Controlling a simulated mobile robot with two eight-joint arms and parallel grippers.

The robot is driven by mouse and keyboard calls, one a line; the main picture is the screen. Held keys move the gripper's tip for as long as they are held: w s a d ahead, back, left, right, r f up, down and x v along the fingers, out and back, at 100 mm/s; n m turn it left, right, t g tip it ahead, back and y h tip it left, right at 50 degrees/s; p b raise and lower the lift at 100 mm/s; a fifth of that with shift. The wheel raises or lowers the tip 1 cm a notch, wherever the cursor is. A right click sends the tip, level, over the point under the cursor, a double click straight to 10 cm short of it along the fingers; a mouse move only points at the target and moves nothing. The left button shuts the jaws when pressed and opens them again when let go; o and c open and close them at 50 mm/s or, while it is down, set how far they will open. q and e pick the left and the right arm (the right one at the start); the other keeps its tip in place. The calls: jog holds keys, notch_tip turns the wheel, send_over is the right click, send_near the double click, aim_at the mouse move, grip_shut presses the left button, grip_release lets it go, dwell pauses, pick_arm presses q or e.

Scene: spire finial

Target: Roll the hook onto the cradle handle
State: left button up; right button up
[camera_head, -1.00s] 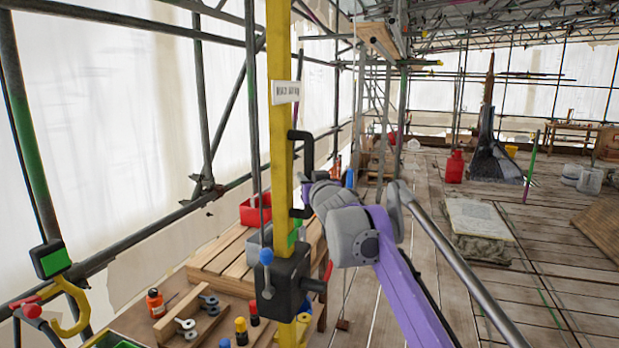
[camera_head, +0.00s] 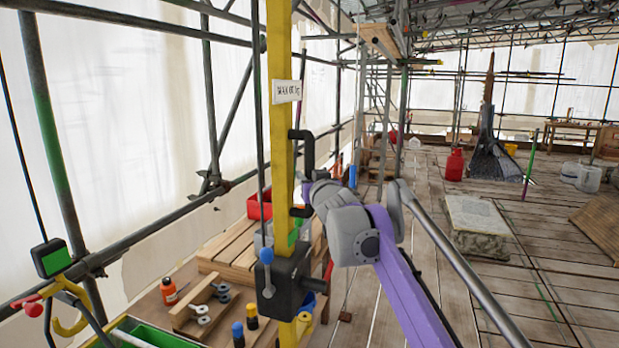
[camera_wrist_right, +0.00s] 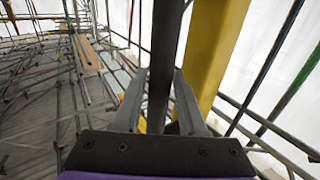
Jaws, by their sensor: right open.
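A yellow hook (camera_head: 70,322) hangs at the lower left of the head view, near a dark box with a green face (camera_head: 51,258). A black C-shaped handle (camera_head: 308,145) is fixed to the side of a yellow post (camera_head: 280,120). My right gripper (camera_head: 308,190) is at the lower part of this handle. In the right wrist view, my right gripper's fingers (camera_wrist_right: 159,100) are apart, with the dark handle bar (camera_wrist_right: 166,50) running between them and the yellow post (camera_wrist_right: 213,55) just to the right. Whether the fingers touch the bar cannot be told. My left gripper is not in view.
A black box with a blue-knobbed lever (camera_head: 284,285) is on the post below the handle. A wooden bench (camera_head: 237,250) with bottles and a red bin (camera_head: 258,206) stands behind. Scaffold tubes line the left. A stone slab (camera_head: 475,215) lies on the plank floor at right.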

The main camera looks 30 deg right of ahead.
jog(key=shift+o, duration=1.3)
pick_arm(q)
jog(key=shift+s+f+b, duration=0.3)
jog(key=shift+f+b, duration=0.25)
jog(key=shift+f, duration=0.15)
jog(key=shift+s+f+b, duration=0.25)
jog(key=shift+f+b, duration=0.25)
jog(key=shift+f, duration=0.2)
pick_arm(e)
jog(key=v, duration=1)
jog(key=shift+s, duration=0.4)
jog(key=s+a+f+g+y, duration=0.1)
jog(key=s+a+f+g, duration=0.2)
jog(key=f, duration=0.6)
jog(key=s+a+f+g, duration=0.25)
jog(key=s+f, duration=0.25)
jog(key=f, duration=0.4)
jog(key=s+a+f+g+y, duration=0.1)
jog(key=s+a+f, duration=0.2)
jog(key=f, duration=0.6)
jog(key=s+a+f+n+g+y, duration=0.1)
jog(key=s+a+f, duration=0.3)
jog(key=s+f, duration=0.4)
jog(key=s+a+f+n+g+y, duration=0.2)
jog(key=s+a+f+g, duration=0.2)
jog(key=s+f, duration=0.5)
notch_tip(320, 180, down, 3)
jog(key=shift+a+f, duration=0.15)
jog(key=shift+a, duration=0.65)
